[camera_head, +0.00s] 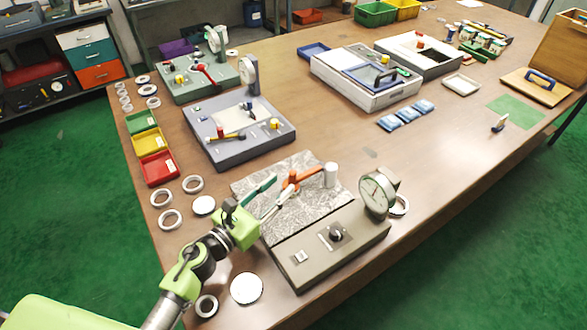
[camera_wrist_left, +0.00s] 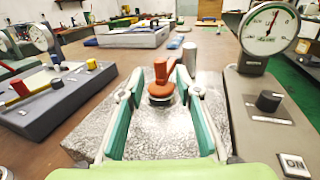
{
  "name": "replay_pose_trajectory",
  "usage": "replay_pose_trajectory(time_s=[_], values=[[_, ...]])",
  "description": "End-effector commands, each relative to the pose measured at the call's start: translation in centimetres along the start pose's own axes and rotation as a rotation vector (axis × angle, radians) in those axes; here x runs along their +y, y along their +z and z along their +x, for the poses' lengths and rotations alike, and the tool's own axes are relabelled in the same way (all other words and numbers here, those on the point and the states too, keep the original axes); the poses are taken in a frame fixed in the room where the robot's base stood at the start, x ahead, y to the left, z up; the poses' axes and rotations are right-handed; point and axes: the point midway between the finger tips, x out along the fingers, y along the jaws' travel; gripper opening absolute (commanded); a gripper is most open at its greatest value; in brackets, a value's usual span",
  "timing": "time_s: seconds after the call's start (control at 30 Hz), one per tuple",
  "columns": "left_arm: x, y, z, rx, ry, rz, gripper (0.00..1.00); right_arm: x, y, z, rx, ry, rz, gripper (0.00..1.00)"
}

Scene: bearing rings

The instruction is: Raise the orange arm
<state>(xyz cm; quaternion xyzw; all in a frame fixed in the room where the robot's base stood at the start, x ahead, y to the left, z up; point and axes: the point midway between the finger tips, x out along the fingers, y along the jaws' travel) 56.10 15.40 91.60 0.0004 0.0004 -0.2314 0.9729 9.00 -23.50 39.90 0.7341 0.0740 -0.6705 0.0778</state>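The orange arm (camera_head: 305,174) is on a mottled grey plate (camera_head: 309,212) of the nearest device. It lies low, running from a round hub toward a pale upright cylinder (camera_head: 330,175). In the left wrist view the orange arm (camera_wrist_left: 162,83) shows ahead, between my finger lines, with the cylinder (camera_wrist_left: 189,57) behind it. My left gripper (camera_head: 276,190) comes in from the left, over the plate, just short of the hub. In the wrist view its green fingers (camera_wrist_left: 160,95) are spread with a gap, holding nothing. Contact with the orange arm cannot be told. My right gripper is out of view.
The device's grey housing (camera_head: 330,245) carries a dial gauge (camera_head: 378,193), a knob and an ON label. A blue-grey device (camera_head: 238,130) and a green one (camera_head: 197,80) stand behind. Loose rings and coloured trays (camera_head: 159,168) line the left edge.

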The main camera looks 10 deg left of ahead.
Motion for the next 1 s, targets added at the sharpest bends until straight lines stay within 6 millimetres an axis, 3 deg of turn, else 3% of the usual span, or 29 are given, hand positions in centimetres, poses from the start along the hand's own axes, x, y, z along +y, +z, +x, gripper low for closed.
replay_pose_trajectory(time_s=[0.1,0.3,0.73,0.87,1.0], values=[[0.0,0.3,2.6,-0.002,0.0,-0.003,0.31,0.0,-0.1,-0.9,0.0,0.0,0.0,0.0],[0.0,0.1,5.4,-0.001,0.0,-0.002,0.31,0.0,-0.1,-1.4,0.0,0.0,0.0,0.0],[-0.1,-0.1,6.4,0.001,-0.001,-0.001,0.31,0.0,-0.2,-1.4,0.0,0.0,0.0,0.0],[-0.1,0.0,6.4,0.0,-0.001,-0.001,0.0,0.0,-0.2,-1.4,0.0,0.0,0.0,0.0],[-0.1,0.0,6.4,0.0,-0.001,-0.001,0.0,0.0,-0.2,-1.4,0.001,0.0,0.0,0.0]])
